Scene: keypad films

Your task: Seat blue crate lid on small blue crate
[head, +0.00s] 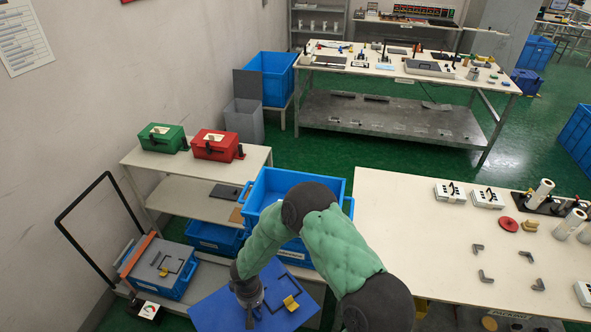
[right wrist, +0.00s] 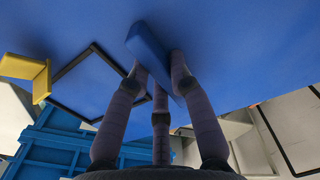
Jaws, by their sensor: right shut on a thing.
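The blue crate lid (head: 215,310) is a flat blue panel at the bottom of the head view. It carries a black rectangular outline and a yellow bracket (head: 291,303). My right gripper (head: 250,308) is shut on the lid's raised blue grip bar, which shows between the fingers in the right wrist view (right wrist: 150,55). A small blue crate (head: 172,286) stands on a low trolley at the lower left, left of the lid and apart from it. Its top is grey, with a similar black outline and yellow piece. My left gripper is out of view.
A larger blue crate (head: 262,190) stands behind the lid, partly hidden by my right arm. Another blue crate (head: 212,238) sits on the low shelf. The trolley's black handle (head: 83,235) rises at left. A cream table (head: 430,230) with small parts is at right.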

